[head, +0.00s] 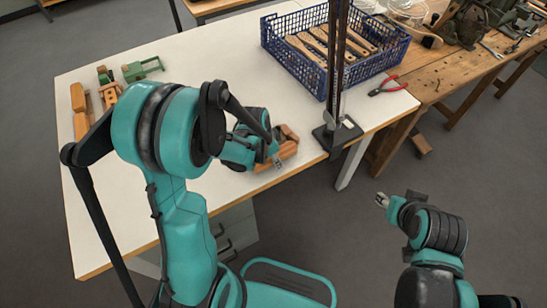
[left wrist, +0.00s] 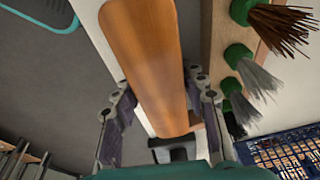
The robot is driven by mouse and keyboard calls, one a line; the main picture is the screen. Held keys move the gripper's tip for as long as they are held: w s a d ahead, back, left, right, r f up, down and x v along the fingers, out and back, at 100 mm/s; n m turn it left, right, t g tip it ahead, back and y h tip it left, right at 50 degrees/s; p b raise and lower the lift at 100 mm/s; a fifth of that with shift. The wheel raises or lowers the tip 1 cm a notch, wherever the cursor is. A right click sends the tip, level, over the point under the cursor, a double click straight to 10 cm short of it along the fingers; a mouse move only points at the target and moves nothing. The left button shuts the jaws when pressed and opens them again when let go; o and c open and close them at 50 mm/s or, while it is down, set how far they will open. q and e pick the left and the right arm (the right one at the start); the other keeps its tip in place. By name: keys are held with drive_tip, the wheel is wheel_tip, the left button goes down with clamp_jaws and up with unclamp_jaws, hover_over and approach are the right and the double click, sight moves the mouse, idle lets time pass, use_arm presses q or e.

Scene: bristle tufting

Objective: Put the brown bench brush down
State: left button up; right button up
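The brown bench brush shows its smooth orange-brown wooden back in the left wrist view (left wrist: 150,60), between the two fingers of my left gripper (left wrist: 160,95). The fingertips lie against its two long sides. In the head view my left gripper (head: 277,161) is low over the right part of the white table, with the brown brush (head: 288,148) beside it, partly hidden by the arm. I cannot tell whether the brush touches the table. Its bristles are hidden. My right gripper (head: 381,200) is off the table's right side with nothing visible in it; its finger opening is too small to judge.
A blue basket (head: 289,73) of wooden pieces stands at the back right. A dark post base (head: 337,137) and red pliers (head: 383,86) are near the right edge. Wooden blocks (head: 79,110) lie far left. Green-held bristle tufts (left wrist: 280,30) show in the wrist view. The white table's front left (head: 110,215) is clear.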

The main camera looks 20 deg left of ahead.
use_arm(q)
drive_tip(key=shift+o, duration=0.7)
drive_tip(key=shift+r, duration=0.1)
